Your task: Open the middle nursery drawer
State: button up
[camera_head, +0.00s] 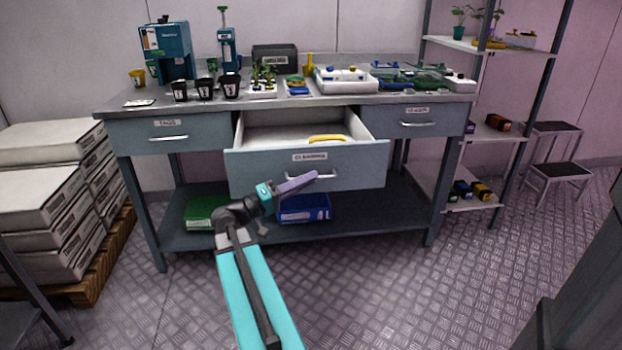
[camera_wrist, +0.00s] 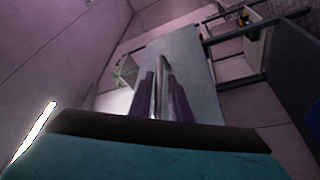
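The middle drawer (camera_head: 355,165) of the grey workbench is pulled well out toward me, its white inside showing. A yellow curved object (camera_head: 328,138) lies in it behind the front panel. A white label sits at the top middle of the panel, with a metal bar handle (camera_head: 325,185) below it. My gripper (camera_head: 310,178) is at this handle, its purple fingers reaching in from the lower left. In the wrist view, the fingers (camera_wrist: 162,95) lie on either side of the metal bar, close against it. The fingers partly hide the handle in the head view.
The left drawer (camera_head: 170,132) and right drawer (camera_head: 415,123) are shut. Pots, trays and seedlings crowd the worktop. A blue bin (camera_head: 305,212) and a green bin (camera_head: 203,212) sit on the lower shelf. Stacked sacks (camera_head: 45,190) stand left, a rack right. Floor in front is clear.

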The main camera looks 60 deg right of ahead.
jog(key=p+v, duration=0.1)
jog(key=v, duration=1.1)
jog(key=shift+r+p, duration=0.15)
jog(key=shift+p, duration=0.15)
